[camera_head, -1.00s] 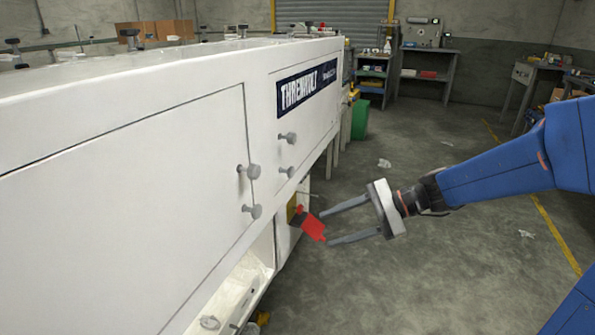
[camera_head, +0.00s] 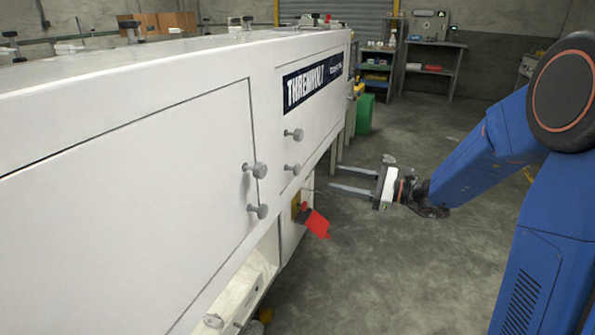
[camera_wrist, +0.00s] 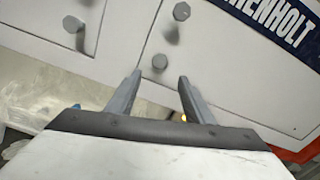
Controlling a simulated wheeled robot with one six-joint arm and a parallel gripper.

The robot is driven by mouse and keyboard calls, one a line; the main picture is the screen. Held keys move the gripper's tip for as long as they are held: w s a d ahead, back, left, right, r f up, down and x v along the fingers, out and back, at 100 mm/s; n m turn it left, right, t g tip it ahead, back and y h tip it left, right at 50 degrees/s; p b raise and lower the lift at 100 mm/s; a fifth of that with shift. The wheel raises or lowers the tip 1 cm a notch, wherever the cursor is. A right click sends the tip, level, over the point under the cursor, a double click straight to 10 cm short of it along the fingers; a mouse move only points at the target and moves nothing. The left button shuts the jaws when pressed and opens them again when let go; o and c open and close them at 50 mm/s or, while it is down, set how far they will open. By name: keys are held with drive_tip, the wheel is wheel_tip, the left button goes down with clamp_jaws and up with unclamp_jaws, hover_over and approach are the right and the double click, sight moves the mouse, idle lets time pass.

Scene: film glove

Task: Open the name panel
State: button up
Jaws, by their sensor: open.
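The name panel (camera_head: 310,125) is a white door on the long white cabinet, with a dark blue THRENHOLT label (camera_head: 312,82). It looks closed. Two grey knobs, an upper one (camera_head: 296,134) and a lower one (camera_head: 292,169), sit near its left edge. In the wrist view the upper knob (camera_wrist: 181,12) and lower knob (camera_wrist: 159,62) show ahead, with the label (camera_wrist: 278,25) at top right. My gripper (camera_head: 331,178) is open and empty, apart from the panel and to the right of the lower knob. Its fingertips (camera_wrist: 160,77) point toward that knob.
A neighbouring white panel (camera_head: 130,190) on the left has two knobs (camera_head: 259,170). A red tag-like part (camera_head: 315,222) hangs below the name panel. An open shelf (camera_head: 240,285) lies under the cabinet. The floor (camera_head: 400,280) to the right is clear.

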sight(300, 171)
drive_tip(key=x, duration=1.4)
drive_tip(key=shift+a, duration=0.2)
